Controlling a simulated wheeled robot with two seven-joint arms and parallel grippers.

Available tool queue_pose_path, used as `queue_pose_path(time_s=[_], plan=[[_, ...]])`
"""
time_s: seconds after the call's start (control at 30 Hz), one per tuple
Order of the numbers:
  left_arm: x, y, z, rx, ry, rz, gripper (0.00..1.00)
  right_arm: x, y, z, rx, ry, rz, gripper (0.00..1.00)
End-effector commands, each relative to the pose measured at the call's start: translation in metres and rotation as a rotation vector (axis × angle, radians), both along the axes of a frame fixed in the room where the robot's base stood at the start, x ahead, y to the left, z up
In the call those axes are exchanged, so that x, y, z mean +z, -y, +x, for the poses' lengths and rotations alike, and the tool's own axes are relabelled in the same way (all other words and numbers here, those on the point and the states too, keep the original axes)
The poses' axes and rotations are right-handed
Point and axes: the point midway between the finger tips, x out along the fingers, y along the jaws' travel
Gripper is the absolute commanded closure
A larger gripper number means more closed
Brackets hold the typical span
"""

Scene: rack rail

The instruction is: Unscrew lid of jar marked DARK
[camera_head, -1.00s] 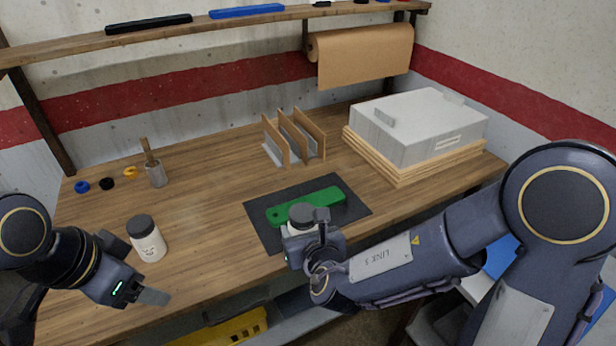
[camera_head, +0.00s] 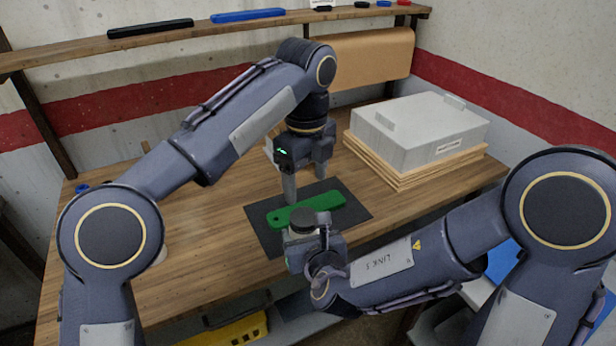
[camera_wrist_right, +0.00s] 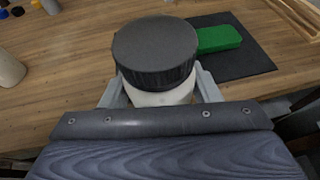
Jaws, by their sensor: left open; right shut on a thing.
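A white jar (camera_wrist_right: 160,98) with a dark ribbed lid (camera_wrist_right: 155,52) stands upright in my right gripper (camera_wrist_right: 160,100). The right fingers close on its body from both sides, below the lid. In the head view the held jar's lid (camera_head: 302,221) shows in front of the dark mat. No marking on this jar can be read. My left gripper (camera_head: 305,183) is open and empty, fingers pointing down, above and behind the lid and apart from it. A second white jar (camera_wrist_right: 9,70) is partly in the right wrist view; my left arm mostly hides it in the head view.
A green bar (camera_head: 328,202) lies on the dark mat (camera_head: 352,212). A grey box (camera_head: 420,128) on wooden boards stands at the back right. A shelf (camera_head: 280,17) runs along the back wall. A yellow crate (camera_head: 236,332) is below the bench (camera_head: 210,225).

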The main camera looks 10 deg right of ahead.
Motion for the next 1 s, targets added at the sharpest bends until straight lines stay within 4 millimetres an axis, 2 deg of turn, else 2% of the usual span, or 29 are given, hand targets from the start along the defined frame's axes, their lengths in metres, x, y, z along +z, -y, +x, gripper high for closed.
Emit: queue_pose_path(time_s=[0.17, 0.4, 0.6, 1.0], plan=[[-0.014, 0.003, 0.001, -0.020, -0.009, 0.007, 0.31, 0.001, 0.000, 0.000, 0.000, 0.002, 0.000, 1.00], [-0.052, 0.003, 0.000, -0.017, -0.009, 0.005, 0.31, 0.001, 0.000, 0.000, 0.000, 0.002, 0.000, 1.00], [-0.075, 0.003, 0.001, -0.016, -0.007, 0.004, 0.31, 0.001, 0.000, 0.001, 0.000, 0.004, 0.000, 1.00], [-0.082, 0.003, 0.001, -0.015, -0.006, 0.001, 0.32, 0.001, 0.000, 0.000, 0.001, 0.003, 0.001, 1.00]])
